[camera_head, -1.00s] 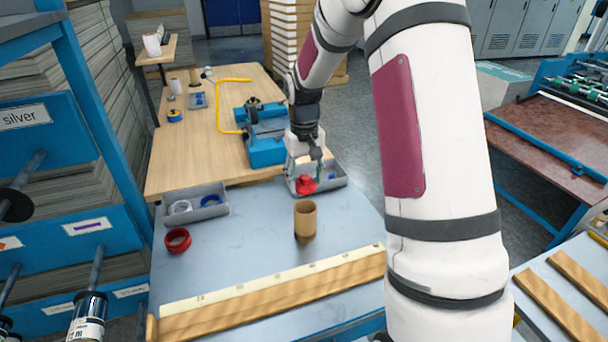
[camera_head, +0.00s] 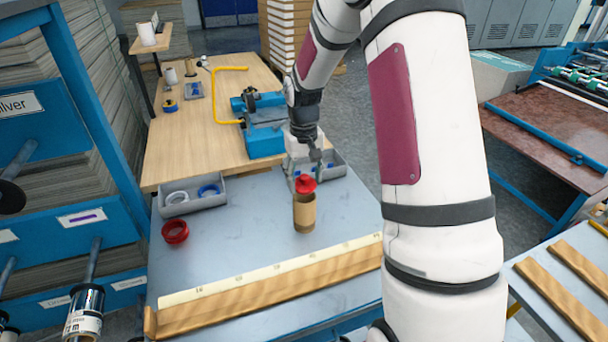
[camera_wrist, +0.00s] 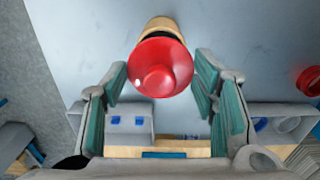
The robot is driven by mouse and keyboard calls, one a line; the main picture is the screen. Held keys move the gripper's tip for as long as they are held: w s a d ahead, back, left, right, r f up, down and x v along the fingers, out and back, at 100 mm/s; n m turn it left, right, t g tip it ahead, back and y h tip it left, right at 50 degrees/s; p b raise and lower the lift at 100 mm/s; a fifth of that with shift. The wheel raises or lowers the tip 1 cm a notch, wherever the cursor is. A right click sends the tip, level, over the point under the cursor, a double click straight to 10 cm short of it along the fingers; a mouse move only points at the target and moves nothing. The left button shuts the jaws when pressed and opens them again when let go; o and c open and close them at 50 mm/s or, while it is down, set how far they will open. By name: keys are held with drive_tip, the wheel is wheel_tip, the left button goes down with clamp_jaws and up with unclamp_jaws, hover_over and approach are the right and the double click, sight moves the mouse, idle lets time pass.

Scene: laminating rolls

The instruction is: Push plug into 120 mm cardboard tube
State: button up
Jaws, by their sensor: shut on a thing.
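The red plug (camera_head: 306,184) is held in my gripper (camera_head: 305,177), right at the top of the brown cardboard tube (camera_head: 304,214). The tube stands upright on the grey-blue table. In the wrist view, the plug (camera_wrist: 160,72) lies between the two fingers of my gripper (camera_wrist: 162,78), with its round knob facing the camera. The tube (camera_wrist: 166,25) shows behind it with a dark rim; the plug covers most of its mouth. I cannot tell whether the plug's lower end is inside the tube.
A measuring rail (camera_head: 270,285) runs along the table's front. A red ring (camera_head: 175,232) lies at left. A grey bin (camera_head: 192,208) holds white and blue rings; another grey bin (camera_head: 335,170) stands behind my gripper. The table between tube and red ring is clear.

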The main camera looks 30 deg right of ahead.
sight(305, 189)
drive_tip(key=shift+f+b, duration=0.7)
drive_tip(key=shift+f, duration=1.2)
drive_tip(key=shift+s+f, duration=0.1)
drive_tip(key=shift+f, duration=0.1)
drive_tip(key=o, duration=1.1)
drive_tip(key=shift+r, duration=0.15)
